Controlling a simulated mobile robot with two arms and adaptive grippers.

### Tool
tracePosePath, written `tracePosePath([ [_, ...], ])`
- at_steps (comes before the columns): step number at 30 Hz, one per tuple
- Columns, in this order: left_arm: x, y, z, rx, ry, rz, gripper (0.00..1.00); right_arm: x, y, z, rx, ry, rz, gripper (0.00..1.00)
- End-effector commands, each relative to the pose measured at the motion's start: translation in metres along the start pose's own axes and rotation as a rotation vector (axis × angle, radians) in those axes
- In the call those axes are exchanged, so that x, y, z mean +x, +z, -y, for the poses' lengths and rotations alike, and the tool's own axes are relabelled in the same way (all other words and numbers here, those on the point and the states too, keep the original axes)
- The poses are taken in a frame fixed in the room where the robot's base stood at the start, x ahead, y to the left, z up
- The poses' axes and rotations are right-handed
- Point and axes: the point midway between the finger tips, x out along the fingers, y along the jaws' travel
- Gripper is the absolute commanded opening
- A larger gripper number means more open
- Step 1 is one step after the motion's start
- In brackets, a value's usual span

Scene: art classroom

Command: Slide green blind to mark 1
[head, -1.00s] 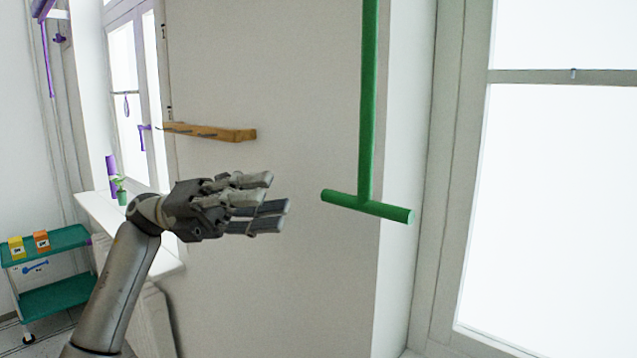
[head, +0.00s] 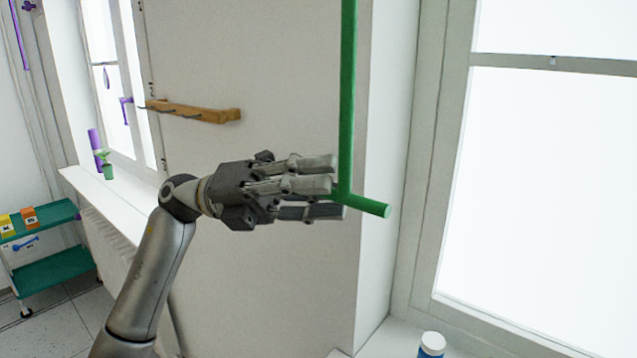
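The green blind handle (head: 347,95) is a vertical green rod with a short crossbar at its lower end, in front of the wall edge beside the right window. My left gripper (head: 336,187) is at the lower end of the rod, with its fingers spread apart and pointing right. The fingers cover the left half of the crossbar; the right half sticks out past them. I cannot tell whether the fingers touch it. No mark 1 can be made out. My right gripper is not in view.
A wooden peg rail (head: 192,112) is on the wall behind my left arm. A teal cart (head: 52,270) stands at the lower left. A bottle (head: 431,345) stands on the right sill. A potted plant (head: 107,168) and a purple cylinder (head: 94,140) are on the left sill.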

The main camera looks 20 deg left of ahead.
Motion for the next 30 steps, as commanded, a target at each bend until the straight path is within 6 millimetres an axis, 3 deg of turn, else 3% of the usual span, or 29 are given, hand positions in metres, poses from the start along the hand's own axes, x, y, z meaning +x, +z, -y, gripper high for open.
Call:
tracePosePath([
  [3,0.0,0.0,0.0,0.0,0.0,0.0,0.34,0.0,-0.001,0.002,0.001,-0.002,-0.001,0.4],
  [11,-0.001,0.0,0.0,0.0,0.0,0.0,0.01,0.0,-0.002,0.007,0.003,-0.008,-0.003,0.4],
  [23,-0.001,-0.002,-0.004,-0.001,0.0,0.0,0.0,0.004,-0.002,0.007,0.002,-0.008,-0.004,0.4],
  [30,-0.008,-0.018,-0.03,-0.001,0.002,0.0,0.0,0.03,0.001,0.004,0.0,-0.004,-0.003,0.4],
])
